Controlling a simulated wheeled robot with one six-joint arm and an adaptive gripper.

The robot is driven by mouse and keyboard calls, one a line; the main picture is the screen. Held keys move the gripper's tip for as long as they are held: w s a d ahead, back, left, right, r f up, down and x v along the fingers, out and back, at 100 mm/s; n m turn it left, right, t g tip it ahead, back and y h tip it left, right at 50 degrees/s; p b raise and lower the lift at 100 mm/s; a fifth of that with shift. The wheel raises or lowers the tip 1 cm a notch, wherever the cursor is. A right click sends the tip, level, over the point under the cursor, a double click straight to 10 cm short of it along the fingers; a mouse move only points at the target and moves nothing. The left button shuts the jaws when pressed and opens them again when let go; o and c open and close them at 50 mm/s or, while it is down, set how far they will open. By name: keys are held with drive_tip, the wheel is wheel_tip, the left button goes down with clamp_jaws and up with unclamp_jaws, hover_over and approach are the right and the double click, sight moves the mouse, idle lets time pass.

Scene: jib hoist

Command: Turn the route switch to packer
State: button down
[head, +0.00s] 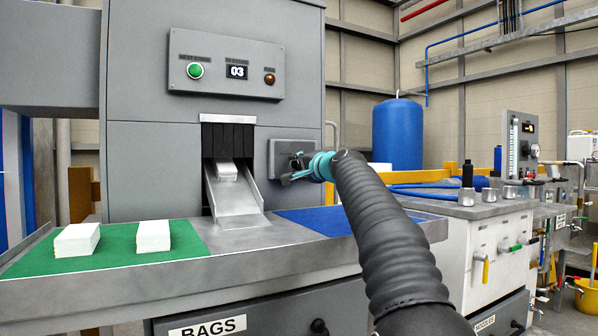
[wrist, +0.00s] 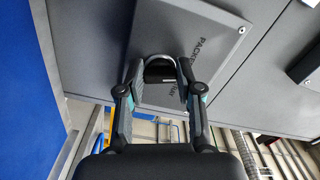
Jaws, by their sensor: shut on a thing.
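The route switch (head: 296,159) is a small dark knob on a grey plate (head: 280,147) on the machine front, right of the chute. My gripper (head: 298,171) is at the plate from the right and shut on the switch.
A chute (head: 235,200) holds a white stack of bags. Two more white stacks lie on the green mat (head: 112,243); the blue mat (head: 318,222) is bare in view. A control panel (head: 225,65) with a green button and display is above.

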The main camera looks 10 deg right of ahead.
drive_tip(key=n+b, duration=0.1)
drive_tip(key=n, duration=0.3)
drive_tip(key=shift+f+n, duration=0.15)
drive_tip(key=shift+n, duration=0.25)
idle(0.4)
drive_tip(key=c, duration=0.8)
unclamp_jaws()
drive_tip(key=shift+o, duration=0.2)
drive_tip(key=v, duration=1.2)
